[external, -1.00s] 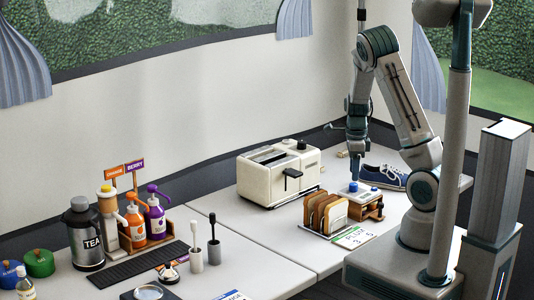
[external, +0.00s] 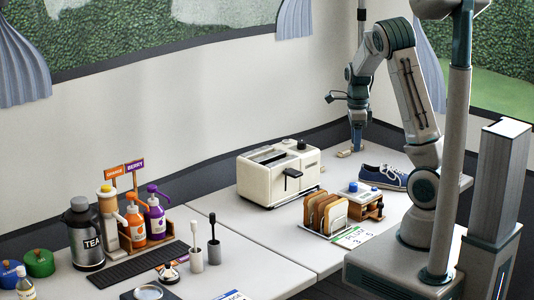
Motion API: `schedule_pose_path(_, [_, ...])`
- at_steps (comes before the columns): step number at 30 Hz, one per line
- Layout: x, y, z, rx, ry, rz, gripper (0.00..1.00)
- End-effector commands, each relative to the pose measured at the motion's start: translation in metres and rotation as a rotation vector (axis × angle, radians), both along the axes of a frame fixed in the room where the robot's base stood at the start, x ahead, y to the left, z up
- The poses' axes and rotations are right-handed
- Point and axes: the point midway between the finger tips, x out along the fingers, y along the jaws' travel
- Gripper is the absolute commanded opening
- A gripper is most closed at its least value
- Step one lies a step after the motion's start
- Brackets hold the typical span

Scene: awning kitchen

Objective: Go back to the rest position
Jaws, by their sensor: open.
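My gripper (external: 357,145) points down at the back right of the counter, in front of the dark wall band. It is open, with nothing visible in it; its fingertips are small in this view. It is behind the small wooden box with a blue knob (external: 357,190) and left of the blue sneaker (external: 384,177). The arm is bent, with its elbow high.
A cream toaster (external: 278,175) stands left of my gripper. A rack of toast slices (external: 325,213) is in front. A small wooden piece (external: 344,154) lies close by the gripper. Pump bottles (external: 134,222) and a tea flask (external: 86,238) stand at the left.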

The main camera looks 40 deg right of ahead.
Motion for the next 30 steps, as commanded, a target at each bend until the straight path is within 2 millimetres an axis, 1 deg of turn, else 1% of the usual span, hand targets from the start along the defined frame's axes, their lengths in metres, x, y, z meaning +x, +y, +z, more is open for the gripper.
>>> schedule_pose_path(5, [-0.001, 0.002, 0.001, 0.005, -0.004, 0.019, 0.48])
schedule_pose_path(8, [-0.006, 0.014, 0.007, 0.024, -0.018, 0.119, 0.48])
schedule_pose_path(10, [-0.014, 0.027, 0.014, 0.043, -0.039, 0.252, 0.48])
schedule_pose_path(14, [-0.034, 0.061, 0.032, 0.064, -0.094, 0.600, 0.48])
schedule_pose_path(18, [-0.061, 0.096, 0.051, 0.045, -0.156, 1.006, 0.48])
schedule_pose_path(20, [-0.073, 0.110, 0.058, 0.022, -0.178, 1.181, 0.48])
schedule_pose_path(21, [-0.082, 0.119, 0.063, 0.001, -0.191, 1.298, 0.48])
schedule_pose_path(27, [-0.127, 0.153, 0.077, -0.141, -0.206, 1.858, 0.48])
schedule_pose_path(30, [-0.146, 0.163, 0.079, -0.216, -0.184, 2.076, 0.48])
